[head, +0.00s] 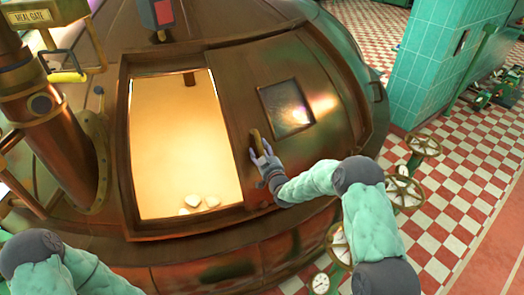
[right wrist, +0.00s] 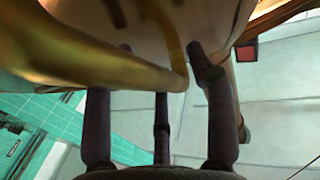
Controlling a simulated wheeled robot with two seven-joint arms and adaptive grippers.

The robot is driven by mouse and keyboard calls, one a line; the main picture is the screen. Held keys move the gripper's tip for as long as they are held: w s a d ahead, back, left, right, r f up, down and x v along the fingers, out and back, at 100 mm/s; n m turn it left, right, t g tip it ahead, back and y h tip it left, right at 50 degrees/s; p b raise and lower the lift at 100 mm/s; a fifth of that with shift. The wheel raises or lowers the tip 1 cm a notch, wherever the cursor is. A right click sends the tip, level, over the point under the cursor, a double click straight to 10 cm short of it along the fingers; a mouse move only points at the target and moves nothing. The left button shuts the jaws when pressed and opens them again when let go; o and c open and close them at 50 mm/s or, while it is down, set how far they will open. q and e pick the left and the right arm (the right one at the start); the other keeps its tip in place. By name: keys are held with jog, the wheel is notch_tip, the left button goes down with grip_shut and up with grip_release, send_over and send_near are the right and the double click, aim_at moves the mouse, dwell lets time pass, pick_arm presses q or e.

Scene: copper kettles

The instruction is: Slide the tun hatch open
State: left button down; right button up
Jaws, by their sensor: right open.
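The copper tun fills the middle of the head view. Its hatch opening (head: 180,125) stands wide and shows a bright yellow interior. The copper hatch panel (head: 238,100), with a small dark window (head: 286,108), sits to the right of the opening. A brass handle (head: 256,141) is on the panel's left part. My right gripper (head: 261,156) is open at the lower end of this handle. In the right wrist view the brass handle (right wrist: 95,62) crosses close in front of the spread fingers (right wrist: 160,75); I cannot tell whether they touch it. My left gripper is out of view.
Valve wheels (head: 404,190) are right of my right forearm. Teal tiled pillars and chequered floor (head: 465,160) lie further right. Pale lumps (head: 211,201) lie inside the opening.

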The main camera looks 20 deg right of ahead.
jog(key=s, duration=1.2)
dwell(0.3)
jog(key=s+a+f+m+g+y+p, duration=0.1)
jog(key=s+a+f+g, duration=0.4)
jog(key=f, duration=0.5)
jog(key=s+a+f+m+g+y, duration=0.1)
jog(key=s+a+f+g, duration=0.35)
jog(key=f, duration=0.55)
jog(key=s+a+f+g, duration=0.2)
jog(key=s, duration=0.5)
jog(key=s+a+f+g+y, duration=0.1)
jog(key=s+a+f+g, duration=0.2)
jog(key=s, duration=0.3)
jog(key=s+a+f+m+g+y, duration=0.1)
jog(key=s+a+f+g, duration=0.1)
jog(key=s, duration=0.5)
jog(key=shift+s+a+f+g+p, duration=0.35)
jog(key=shift+a+g+p, duration=0.1)
jog(key=shift+a+g, duration=0.1)
